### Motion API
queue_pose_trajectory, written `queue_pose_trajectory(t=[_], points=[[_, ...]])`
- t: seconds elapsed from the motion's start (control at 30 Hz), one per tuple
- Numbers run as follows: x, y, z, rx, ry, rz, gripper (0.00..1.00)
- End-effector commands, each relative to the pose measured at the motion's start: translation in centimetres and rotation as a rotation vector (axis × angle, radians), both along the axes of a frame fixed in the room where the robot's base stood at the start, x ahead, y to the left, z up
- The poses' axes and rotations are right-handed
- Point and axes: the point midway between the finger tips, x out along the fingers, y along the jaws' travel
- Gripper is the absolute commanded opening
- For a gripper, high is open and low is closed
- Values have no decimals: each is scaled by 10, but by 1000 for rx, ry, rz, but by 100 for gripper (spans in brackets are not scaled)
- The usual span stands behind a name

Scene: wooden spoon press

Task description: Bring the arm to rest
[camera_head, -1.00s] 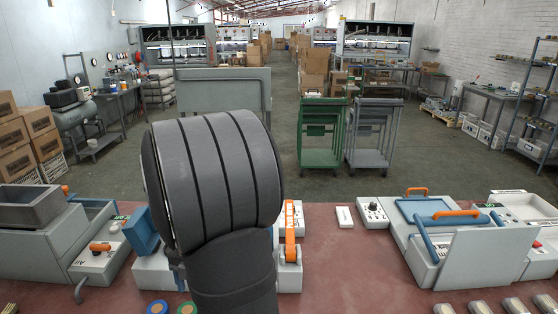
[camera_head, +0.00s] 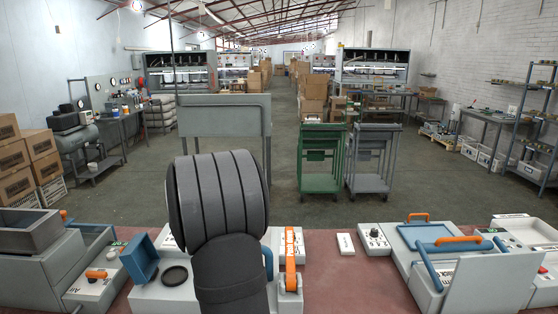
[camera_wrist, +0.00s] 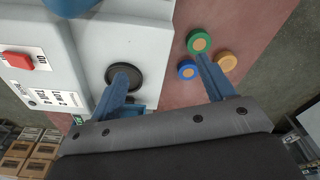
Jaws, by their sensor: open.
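The left finger overlaps a black round disc (camera_wrist: 124,76) on the machine; contact cannot be told. The right finger is close to a green-and-orange disc (camera_wrist: 199,42) and a blue-and-orange disc (camera_wrist: 188,70). In the head view my dark arm stands upright in front of the machine (camera_head: 150,297) and hides the gripper.
An orange disc (camera_wrist: 227,61) lies right of the fingers. In the head view, a grey machine (camera_head: 40,262) stands left and a white machine with a blue handle (camera_head: 470,270) stands right. A small white block (camera_head: 345,243) lies between. Carts (camera_head: 322,165) stand beyond the table.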

Motion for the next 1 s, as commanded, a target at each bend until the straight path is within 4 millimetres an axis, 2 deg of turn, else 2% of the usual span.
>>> queue_pose_trajectory(t=[0.43,0.7,1.0], points=[[57,-5,25,22,8,-403,75],[58,23,10,22,10,-415,75],[59,28,6,22,9,-415,75]])
